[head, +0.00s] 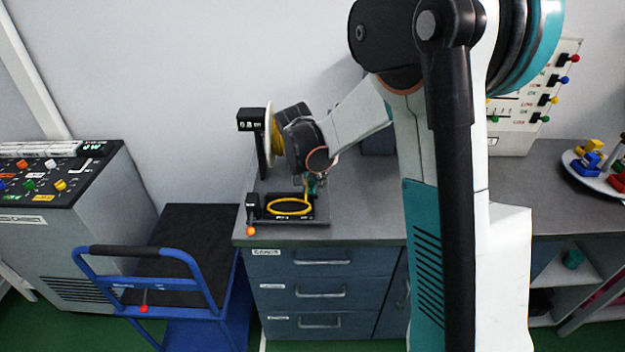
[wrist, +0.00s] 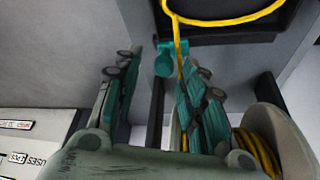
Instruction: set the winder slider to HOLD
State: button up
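The winder stands at the left end of the grey bench, with a white-rimmed spool (head: 268,140) of yellow cord and a black base (head: 318,214). Small labels on the base's front edge are too small to read. A teal piece (wrist: 165,60) shows beside the yellow cord in the wrist view; I cannot tell whether it is the slider. My gripper (head: 317,183) is low at the right of the winder, partly hidden in the head view. In the wrist view my gripper (wrist: 160,100) has its fingers apart, the teal piece between and beyond them, nearer the right finger. Contact is unclear.
A yellow cord loop (head: 290,206) lies on the base. An orange ball knob (head: 250,231) sits at its left front. A black display (head: 252,120) stands beside the spool. A blue trolley (head: 190,262) and a control console (head: 75,215) stand left.

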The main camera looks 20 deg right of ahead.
jog(key=v, duration=1.1)
jog(key=shift+d+f, duration=0.1)
jog(key=s+a+r+n+t+y, duration=0.1)
jog(key=s+n, duration=0.3)
jog(key=s, duration=0.9)
jog(key=s+a+r+n+t+y, duration=0.2)
jog(key=s+a+n, duration=0.1)
jog(key=s, duration=1)
jog(key=shift+s+r+n+t+b, duration=0.15)
jog(key=shift+s+n+t+b, duration=0.25)
jog(key=shift+n, duration=0.5)
dwell(0.7)
